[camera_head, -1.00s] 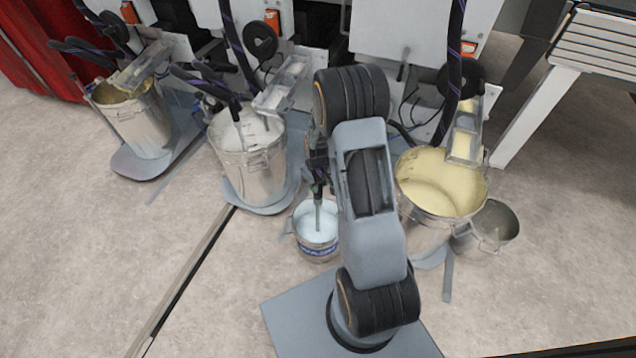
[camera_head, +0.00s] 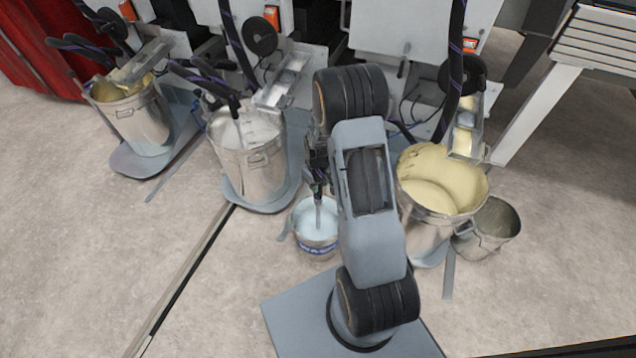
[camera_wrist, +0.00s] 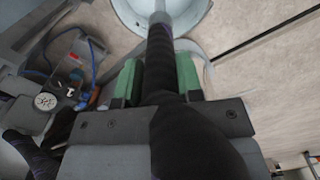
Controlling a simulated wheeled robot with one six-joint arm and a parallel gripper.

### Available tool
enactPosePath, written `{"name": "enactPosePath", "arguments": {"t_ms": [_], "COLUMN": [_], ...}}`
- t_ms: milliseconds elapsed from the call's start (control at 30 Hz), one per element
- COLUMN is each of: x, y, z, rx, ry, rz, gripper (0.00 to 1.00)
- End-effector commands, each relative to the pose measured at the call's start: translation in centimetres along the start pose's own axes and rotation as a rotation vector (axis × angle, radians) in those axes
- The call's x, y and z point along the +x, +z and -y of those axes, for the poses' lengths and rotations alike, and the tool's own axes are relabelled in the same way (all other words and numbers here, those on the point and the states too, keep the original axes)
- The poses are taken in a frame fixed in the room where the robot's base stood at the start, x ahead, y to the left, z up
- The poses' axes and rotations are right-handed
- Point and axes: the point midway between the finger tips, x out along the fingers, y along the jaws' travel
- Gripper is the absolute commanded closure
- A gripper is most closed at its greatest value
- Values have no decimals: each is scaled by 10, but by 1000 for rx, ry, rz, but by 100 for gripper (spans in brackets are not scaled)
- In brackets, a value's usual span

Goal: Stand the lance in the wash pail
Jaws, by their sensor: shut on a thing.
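The wash pail (camera_head: 318,246) is a small metal pail with pale blue liquid and a blue label. It stands on the floor just left of my arm in the head view. The lance (camera_head: 319,215) is a grey tube that hangs about upright, its lower end inside the pail's rim. Whether its tip touches the bottom is hidden. My gripper (camera_head: 317,172) is above the pail, partly behind my arm. In the wrist view, the green-padded fingers of my gripper (camera_wrist: 158,80) are shut on the lance's black grip (camera_wrist: 160,60). The wash pail (camera_wrist: 190,18) shows at the top there.
A large pail of pale yellow coating (camera_head: 440,190) stands right of my arm, with a smaller grey pail (camera_head: 490,228) beside it. Large metal pails (camera_head: 255,170) (camera_head: 142,120) stand to the left, below the machine. Open floor lies at the front left.

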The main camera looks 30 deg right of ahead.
Motion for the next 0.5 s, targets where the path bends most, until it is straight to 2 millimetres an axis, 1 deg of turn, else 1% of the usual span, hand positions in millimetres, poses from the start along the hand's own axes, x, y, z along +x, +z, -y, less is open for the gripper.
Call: {"name": "enactPosePath", "arguments": {"t_ms": [200,233,500], "x": [7,7,6], "y": [0,0,0], "z": [0,0,0], "rx": [0,0,0], "ry": [1,1,0], "rz": [-1,-1,-1], "gripper": [100,65,39]}}
